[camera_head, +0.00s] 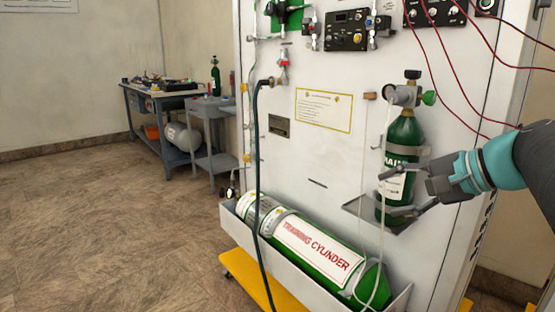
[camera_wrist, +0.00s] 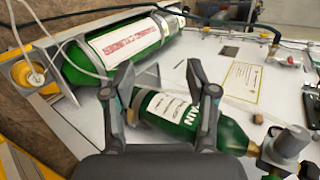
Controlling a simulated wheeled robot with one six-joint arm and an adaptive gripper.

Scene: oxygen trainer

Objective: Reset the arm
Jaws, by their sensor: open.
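My gripper (camera_head: 400,191) is at the right in the head view, with its fingers apart at the small green cylinder (camera_head: 404,135). This cylinder stands upright in a bracket on the white panel, with a regulator (camera_head: 404,95) on top. In the wrist view the open fingers (camera_wrist: 161,88) reach toward the lower part of the same cylinder (camera_wrist: 180,112), one on each side as seen there. I cannot tell whether either finger touches it. My dark arm comes in from the right edge of the head view.
A large green training cylinder (camera_head: 318,248) lies in a trough at the panel's foot. A dark hose (camera_head: 257,150) and red cables (camera_head: 440,55) hang before the white panel (camera_head: 330,165). A workbench (camera_head: 165,95) stands at the back left. The floor at left is clear.

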